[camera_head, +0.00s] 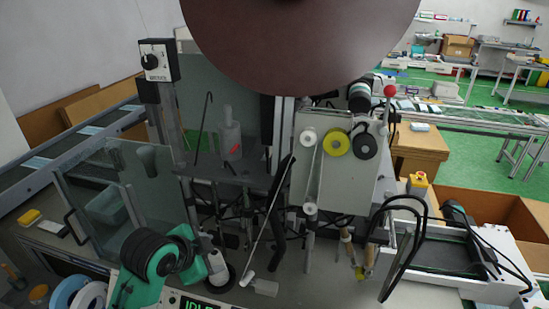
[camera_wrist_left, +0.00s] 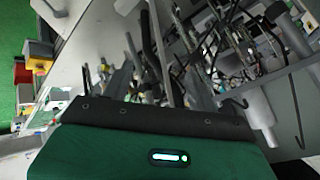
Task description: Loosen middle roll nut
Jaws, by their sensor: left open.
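On the upright grey panel (camera_head: 325,185) in the head view, a white roller (camera_head: 308,138), a yellow roller (camera_head: 337,144) and a black roller (camera_head: 365,146) sit in a row. The yellow one is in the middle; its nut is too small to make out. A large brown roll (camera_head: 300,35) hangs above, cut off by the top edge. My right gripper is not in view.
A clear guard door (camera_head: 125,200) stands at the left. A hooked rod (camera_head: 205,128) and a grey cylinder (camera_head: 229,135) are behind. A red-knobbed lever (camera_head: 389,92) rises beside the panel. Black hoses (camera_head: 405,235) loop at the right. A yellow-and-red button box (camera_head: 417,184) stands nearby.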

